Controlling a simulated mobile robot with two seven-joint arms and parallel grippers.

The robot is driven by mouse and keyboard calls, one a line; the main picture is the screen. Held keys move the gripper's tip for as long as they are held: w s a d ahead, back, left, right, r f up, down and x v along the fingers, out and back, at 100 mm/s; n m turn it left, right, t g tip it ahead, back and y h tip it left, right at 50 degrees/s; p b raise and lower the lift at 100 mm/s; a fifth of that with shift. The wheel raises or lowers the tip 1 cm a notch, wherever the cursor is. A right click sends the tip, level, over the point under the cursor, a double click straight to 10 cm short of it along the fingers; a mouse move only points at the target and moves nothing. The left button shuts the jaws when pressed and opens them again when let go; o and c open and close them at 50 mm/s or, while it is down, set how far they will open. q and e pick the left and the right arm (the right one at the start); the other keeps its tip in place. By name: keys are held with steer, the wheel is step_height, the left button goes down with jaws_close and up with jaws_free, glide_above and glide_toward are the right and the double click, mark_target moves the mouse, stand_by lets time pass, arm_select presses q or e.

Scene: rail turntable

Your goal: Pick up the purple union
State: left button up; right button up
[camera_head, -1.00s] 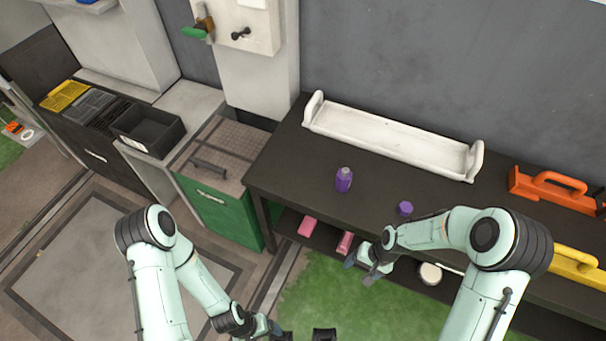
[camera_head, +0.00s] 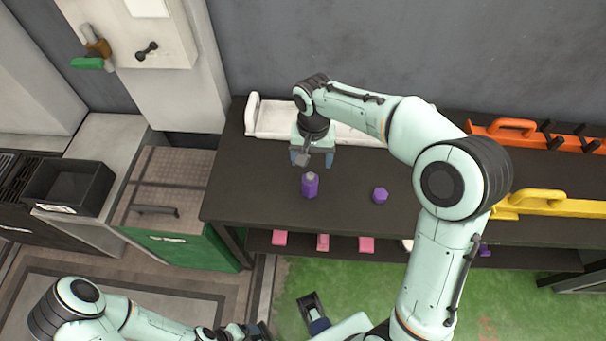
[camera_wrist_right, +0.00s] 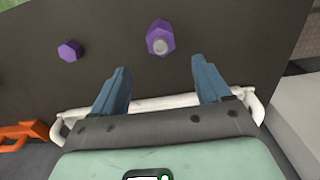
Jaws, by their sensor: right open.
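A taller purple piece with a grey top (camera_head: 310,186) stands upright on the dark table; it also shows in the right wrist view (camera_wrist_right: 160,32). A shorter purple hexagonal piece (camera_head: 380,195) sits to its right, and to its left in the right wrist view (camera_wrist_right: 69,50). I cannot tell for sure which one is called the union. My right gripper (camera_head: 313,161) is open and empty, just behind and above the taller piece. In the right wrist view, that piece lies beyond the open fingers (camera_wrist_right: 160,75), roughly midway between them. My left gripper (camera_head: 258,331) is low at the bottom edge, its jaws unclear.
A white tray (camera_head: 268,118) lies at the table's back, partly behind my right arm. Orange (camera_head: 512,128) and yellow (camera_head: 560,206) handled pieces are at the right. Pink pieces (camera_head: 322,242) lie on the shelf below. The table (camera_head: 255,190) left of the taller piece is clear.

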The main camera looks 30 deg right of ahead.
mark_target(310, 183)
steer(key=f, duration=0.7)
steer(key=shift+s+f+b, duration=0.1)
steer(key=shift+s+b, duration=0.15)
steer(key=shift+b, duration=0.1)
steer(key=f, duration=0.5)
steer(key=shift+w+a+f, duration=0.1)
steer(key=shift+w+f, duration=0.1)
steer(key=shift+f, duration=0.15)
steer(key=c, duration=1.3)
